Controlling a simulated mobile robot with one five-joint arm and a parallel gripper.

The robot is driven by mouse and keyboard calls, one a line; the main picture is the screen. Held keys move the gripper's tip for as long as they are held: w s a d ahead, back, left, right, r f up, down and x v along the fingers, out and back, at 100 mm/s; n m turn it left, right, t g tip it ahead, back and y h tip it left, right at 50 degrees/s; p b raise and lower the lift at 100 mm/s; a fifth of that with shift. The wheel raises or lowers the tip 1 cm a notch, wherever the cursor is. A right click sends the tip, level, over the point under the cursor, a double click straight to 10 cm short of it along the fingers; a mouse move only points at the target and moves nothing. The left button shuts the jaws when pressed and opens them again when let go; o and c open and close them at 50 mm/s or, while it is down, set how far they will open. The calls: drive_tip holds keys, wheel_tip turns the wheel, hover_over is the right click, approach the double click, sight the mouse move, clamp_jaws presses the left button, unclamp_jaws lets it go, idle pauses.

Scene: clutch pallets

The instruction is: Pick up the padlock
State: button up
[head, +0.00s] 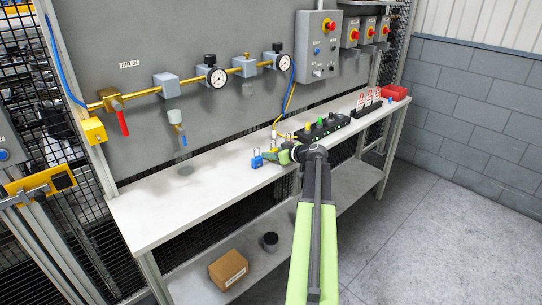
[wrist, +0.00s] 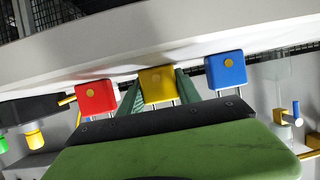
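A yellow padlock (wrist: 157,85) shows in the middle of the wrist view, between a red padlock (wrist: 97,98) and a blue padlock (wrist: 226,71). Their shackles point down in that view, which looks upside down. My gripper (wrist: 159,84) has its two green fingers on either side of the yellow padlock; whether they press on it I cannot tell. In the head view my gripper (head: 284,155) is low over the bench's front edge, just right of the blue padlock (head: 257,161). The gripper and arm partly hide the other padlocks there.
The white bench (head: 190,190) is mostly clear to the left. A black block with buttons (head: 322,127), tags and a red box (head: 394,92) stand to the right. Gauges and a brass pipe (head: 145,92) are on the panel behind. A cardboard box (head: 228,270) sits on the lower shelf.

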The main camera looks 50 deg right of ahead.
clamp_jaws()
wheel_tip(320, 180, up, 10)
drive_tip(key=p, duration=1)
drive_tip(key=shift+r, duration=0.15)
